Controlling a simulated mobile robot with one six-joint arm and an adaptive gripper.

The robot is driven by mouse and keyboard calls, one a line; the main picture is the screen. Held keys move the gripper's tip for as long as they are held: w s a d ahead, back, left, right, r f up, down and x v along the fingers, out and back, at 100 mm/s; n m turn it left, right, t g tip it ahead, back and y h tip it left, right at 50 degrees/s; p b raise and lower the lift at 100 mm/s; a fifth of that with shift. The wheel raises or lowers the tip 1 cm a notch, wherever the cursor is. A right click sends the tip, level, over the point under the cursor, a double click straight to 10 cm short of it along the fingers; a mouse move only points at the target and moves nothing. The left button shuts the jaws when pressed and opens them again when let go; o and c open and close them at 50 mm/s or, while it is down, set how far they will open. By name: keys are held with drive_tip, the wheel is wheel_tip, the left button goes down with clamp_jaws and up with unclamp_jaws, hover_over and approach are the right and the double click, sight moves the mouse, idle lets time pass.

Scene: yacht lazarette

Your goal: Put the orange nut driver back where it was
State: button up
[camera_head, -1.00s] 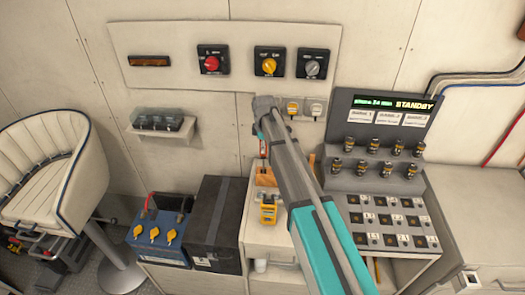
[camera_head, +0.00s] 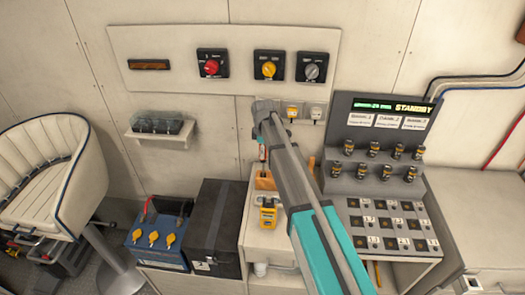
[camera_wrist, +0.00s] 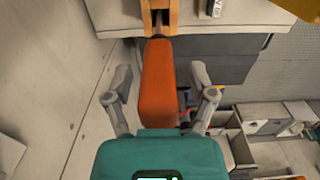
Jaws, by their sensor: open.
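The orange nut driver (camera_wrist: 158,82) shows in the wrist view as a thick orange handle. Its far end meets a wooden holder (camera_wrist: 158,18); its shaft is not clearly visible. My gripper (camera_wrist: 160,76) is open, with one grey finger on each side of the handle and a visible gap on both sides. In the head view the wooden holder (camera_head: 265,182) stands on the white bench by the wall, and my arm hides much of the area around the gripper.
A yellow meter (camera_head: 267,214) lies in front of the holder. A dark box (camera_head: 216,222) and a blue battery (camera_head: 157,236) stand to the left. A console (camera_head: 376,165) with several knobs stands to the right. The wall rises close behind the bench.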

drive_tip(key=shift+r, duration=0.15)
wheel_tip(320, 180, up, 12)
drive_tip(key=p, duration=1.2)
idle(0.8)
drive_tip(key=s+d+m, duration=1.7)
drive_tip(key=s+d, duration=0.5)
drive_tip(key=s, duration=0.4)
drive_tip(key=shift+d+m, duration=0.3)
drive_tip(key=shift+d, duration=0.05)
drive_tip(key=shift+f, duration=0.3)
wheel_tip(320, 180, down, 14)
drive_tip(key=b, duration=1.4)
drive_tip(key=shift+f+b, duration=0.25)
drive_tip(key=shift+b, duration=0.15)
